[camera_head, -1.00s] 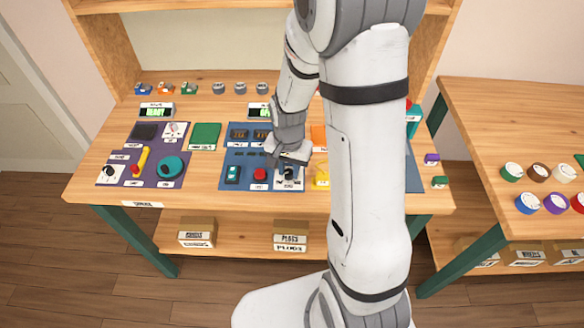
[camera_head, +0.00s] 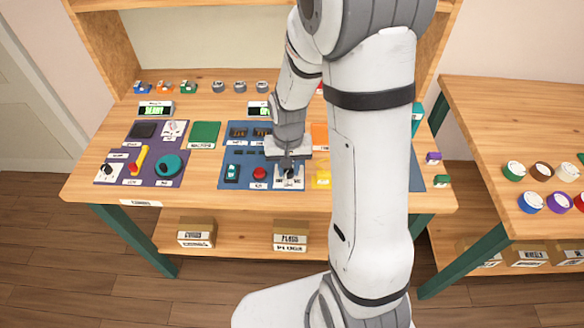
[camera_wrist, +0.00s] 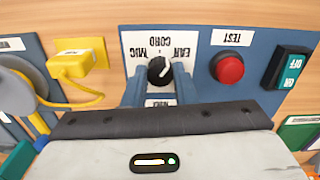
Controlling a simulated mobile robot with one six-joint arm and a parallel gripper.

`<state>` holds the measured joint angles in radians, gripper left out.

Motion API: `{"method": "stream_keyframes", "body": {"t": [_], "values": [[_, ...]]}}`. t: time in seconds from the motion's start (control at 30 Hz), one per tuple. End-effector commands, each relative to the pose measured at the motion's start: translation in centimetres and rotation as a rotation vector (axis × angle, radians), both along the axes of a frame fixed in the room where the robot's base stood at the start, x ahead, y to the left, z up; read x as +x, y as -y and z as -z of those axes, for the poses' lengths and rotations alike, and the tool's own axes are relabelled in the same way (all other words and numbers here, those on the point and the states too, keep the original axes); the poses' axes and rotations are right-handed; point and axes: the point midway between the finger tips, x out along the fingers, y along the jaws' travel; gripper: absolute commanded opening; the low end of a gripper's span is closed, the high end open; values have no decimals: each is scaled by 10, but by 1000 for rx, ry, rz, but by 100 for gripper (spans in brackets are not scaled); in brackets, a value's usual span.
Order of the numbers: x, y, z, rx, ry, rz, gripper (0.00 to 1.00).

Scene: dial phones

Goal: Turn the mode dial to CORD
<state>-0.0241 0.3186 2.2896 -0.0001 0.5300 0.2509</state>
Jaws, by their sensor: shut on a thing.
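The mode dial (camera_wrist: 160,71) is a small black knob on a white plate (camera_head: 289,183) at the front right of the blue panel. In the wrist view the plate is upside down, with MIC, CORD and EAR printed along the dial's upper side. A pale mark on the knob points up and slightly right, near CORD and toward EAR; its exact setting is hard to tell. My gripper (camera_wrist: 160,80) is shut on the dial, one finger on each side. In the head view my gripper (camera_head: 289,168) reaches down onto the plate and mostly covers the knob.
A red TEST button (camera_wrist: 229,69) and a green OFF/ON switch (camera_wrist: 288,68) sit beside the dial. A yellow plug (camera_wrist: 78,60) with a cord lies on the other side. A purple panel (camera_head: 143,150) stands left in the head view.

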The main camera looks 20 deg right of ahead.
Motion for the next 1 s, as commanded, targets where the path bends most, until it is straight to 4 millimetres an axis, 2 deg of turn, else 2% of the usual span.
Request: {"method": "stream_keyframes", "body": {"t": [0.03,0.5,1.0], "values": [[-5,0,5,1,-16,-44,2],[-5,1,4,3,-16,-429,2],[-6,1,3,4,-18,-583,2]]}}
